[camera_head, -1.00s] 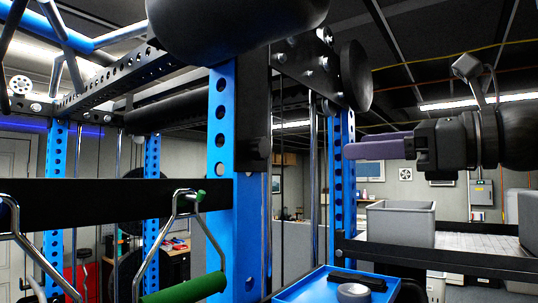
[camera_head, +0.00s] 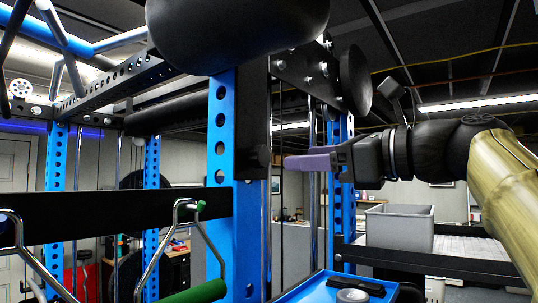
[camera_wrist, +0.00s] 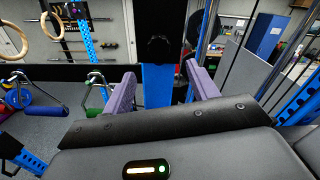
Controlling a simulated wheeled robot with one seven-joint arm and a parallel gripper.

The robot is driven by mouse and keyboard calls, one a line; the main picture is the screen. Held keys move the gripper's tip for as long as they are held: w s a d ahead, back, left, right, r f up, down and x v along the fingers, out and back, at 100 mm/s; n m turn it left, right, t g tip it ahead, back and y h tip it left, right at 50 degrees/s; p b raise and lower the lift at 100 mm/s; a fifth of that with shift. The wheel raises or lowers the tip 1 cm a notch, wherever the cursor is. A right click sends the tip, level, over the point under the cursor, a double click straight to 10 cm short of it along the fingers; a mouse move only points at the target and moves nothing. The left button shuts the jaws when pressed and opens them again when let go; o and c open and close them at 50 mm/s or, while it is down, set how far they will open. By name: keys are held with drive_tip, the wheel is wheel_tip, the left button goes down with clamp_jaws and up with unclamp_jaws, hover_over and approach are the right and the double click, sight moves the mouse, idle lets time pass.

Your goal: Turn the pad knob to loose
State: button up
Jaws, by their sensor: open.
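A small black knob (camera_head: 257,158) sticks out of the black sleeve on the blue rack upright (camera_head: 221,150). In the wrist view a dark knob-like shape (camera_wrist: 158,46) sits at the top of the blue post, centred between my fingers; its setting cannot be read. A large black roller pad (camera_head: 235,30) hangs above it in the head view. My gripper (camera_head: 287,162), with purple fingers, is open and empty just to the right of the knob and about level with it. In the wrist view its fingertips (camera_wrist: 160,72) are spread wide, with the post between them.
A blue tray (camera_head: 310,287) with dark items lies below my gripper. A grey bin (camera_head: 399,228) stands on a shelf at right. Chrome handles (camera_head: 178,215) with a green grip hang at left. A round black disc (camera_head: 356,78) is above my gripper.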

sight(265, 159)
drive_tip(key=p+x, duration=0.2)
drive_tip(key=x, duration=0.6)
drive_tip(key=shift+w+a, duration=0.2)
drive_tip(key=shift+a, duration=0.05)
drive_tip(key=c, duration=1)
